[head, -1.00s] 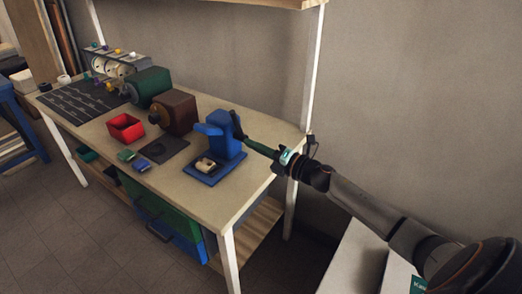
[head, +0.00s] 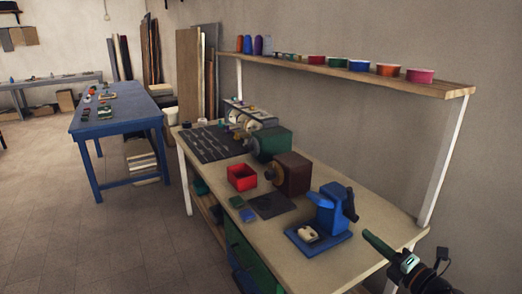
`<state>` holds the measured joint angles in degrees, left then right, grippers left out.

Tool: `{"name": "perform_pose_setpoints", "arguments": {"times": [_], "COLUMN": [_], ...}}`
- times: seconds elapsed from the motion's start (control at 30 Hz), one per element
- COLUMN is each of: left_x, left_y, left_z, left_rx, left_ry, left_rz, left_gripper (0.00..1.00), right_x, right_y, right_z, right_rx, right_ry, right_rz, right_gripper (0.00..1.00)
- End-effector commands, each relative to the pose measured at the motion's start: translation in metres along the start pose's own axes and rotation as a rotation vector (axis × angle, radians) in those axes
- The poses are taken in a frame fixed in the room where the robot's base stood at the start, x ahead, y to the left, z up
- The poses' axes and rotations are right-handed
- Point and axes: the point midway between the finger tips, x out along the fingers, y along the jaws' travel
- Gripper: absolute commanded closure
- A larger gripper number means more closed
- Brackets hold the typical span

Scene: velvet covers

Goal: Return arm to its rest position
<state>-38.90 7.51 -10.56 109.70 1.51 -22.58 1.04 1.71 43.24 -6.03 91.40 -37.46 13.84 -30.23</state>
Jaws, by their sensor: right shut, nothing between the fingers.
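My right gripper (head: 370,237) is at the lower right in the head view, at the front right end of the workbench (head: 372,262). Its dark green fingers are shut and empty, pointing up and left. They are near the dark lever (head: 350,206) of a blue press (head: 332,212), with a small gap in the picture. The press stands on a blue base, with a small cream piece (head: 308,234) on it. Most of my right arm is out of the frame. My left gripper is not in view.
A red bin (head: 242,177), brown machine (head: 291,175) and green machine (head: 269,144) stand on the bench. A shelf (head: 440,89) with colored cups and spools is above. A white post (head: 443,165) rises near my gripper. A blue table (head: 118,128) is at left.

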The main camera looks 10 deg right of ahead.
Motion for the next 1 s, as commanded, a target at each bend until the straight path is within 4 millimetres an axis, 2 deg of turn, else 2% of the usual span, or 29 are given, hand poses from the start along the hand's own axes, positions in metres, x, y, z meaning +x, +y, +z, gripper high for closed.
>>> {"name": "perform_pose_setpoints", "arguments": {"times": [0.17,0.33,0.4,0.5,0.6,0.7,0.77,1.0], "left_x": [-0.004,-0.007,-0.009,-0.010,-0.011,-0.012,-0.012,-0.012], "left_y": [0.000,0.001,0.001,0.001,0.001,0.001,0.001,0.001], "left_z": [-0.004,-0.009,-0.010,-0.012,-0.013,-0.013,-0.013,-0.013], "left_rx": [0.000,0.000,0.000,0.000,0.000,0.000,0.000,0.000], "left_ry": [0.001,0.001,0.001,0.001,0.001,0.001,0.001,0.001], "left_rz": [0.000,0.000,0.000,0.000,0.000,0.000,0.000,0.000], "left_gripper": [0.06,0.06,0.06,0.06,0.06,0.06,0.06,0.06], "right_x": [-0.029,-0.089,-0.117,-0.153,-0.180,-0.196,-0.201,-0.202], "right_y": [-0.052,-0.108,-0.122,-0.132,-0.135,-0.134,-0.134,-0.134], "right_z": [-0.076,-0.175,-0.215,-0.264,-0.301,-0.322,-0.329,-0.331], "right_rx": [0.460,1.080,1.307,1.573,1.765,1.877,1.913,1.922], "right_ry": [-0.069,-0.235,-0.317,-0.429,-0.522,-0.581,-0.601,-0.606], "right_rz": [-0.109,-0.309,-0.395,-0.506,-0.591,-0.641,-0.658,-0.663], "right_gripper": [1.00,1.00,1.00,1.00,1.00,1.00,1.00,1.00]}}
